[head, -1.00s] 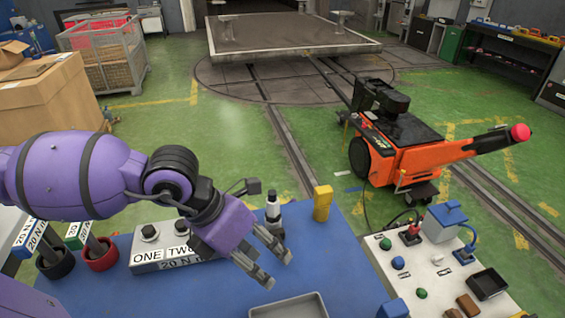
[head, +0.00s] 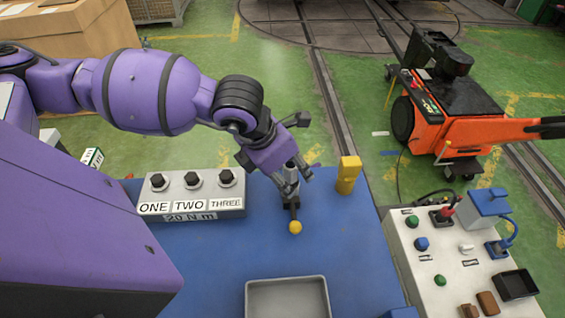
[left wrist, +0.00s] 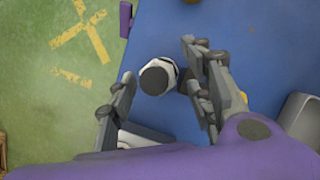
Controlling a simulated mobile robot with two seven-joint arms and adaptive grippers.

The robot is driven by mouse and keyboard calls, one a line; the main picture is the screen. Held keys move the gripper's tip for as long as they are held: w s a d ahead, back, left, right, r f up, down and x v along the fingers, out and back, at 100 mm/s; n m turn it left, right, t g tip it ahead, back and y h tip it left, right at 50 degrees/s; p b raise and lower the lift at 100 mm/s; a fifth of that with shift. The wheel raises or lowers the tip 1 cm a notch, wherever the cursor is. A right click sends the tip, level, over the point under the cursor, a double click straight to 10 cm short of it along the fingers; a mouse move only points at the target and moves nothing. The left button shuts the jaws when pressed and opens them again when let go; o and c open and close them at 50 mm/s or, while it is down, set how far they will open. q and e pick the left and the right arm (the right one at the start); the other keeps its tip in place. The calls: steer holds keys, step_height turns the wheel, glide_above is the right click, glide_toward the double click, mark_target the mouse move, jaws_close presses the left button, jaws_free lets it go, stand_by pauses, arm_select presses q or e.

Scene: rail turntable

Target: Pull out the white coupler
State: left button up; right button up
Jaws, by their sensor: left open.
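A white and dark upright cylinder (head: 291,184), which looks like the white coupler, stands near the far edge of the blue bench top (head: 225,262). A dark lever with a yellow ball (head: 295,227) points from its foot towards me. My left gripper (head: 294,178) is open, with its fingers at the cylinder's upper part. In the left wrist view the cylinder's dark round top and white collar (left wrist: 158,77) lie between the two open fingers. I cannot tell whether either finger touches it. The gripper partly hides the cylinder in the head view. My right gripper is not in view.
A yellow block (head: 347,175) stands close on the right. A grey box with three knobs, labelled ONE TWO THREE (head: 190,208), is left. A grey tray (head: 285,282) lies in front. A white panel (head: 440,262) with plugs is at right. An orange machine (head: 440,120) stands beyond.

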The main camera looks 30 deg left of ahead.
arm_select(q)
steer(key=shift+w+f, duration=0.1)
steer(key=shift+f, duration=0.15)
steer(key=shift+d, duration=0.1)
jaws_close()
stand_by(0.4)
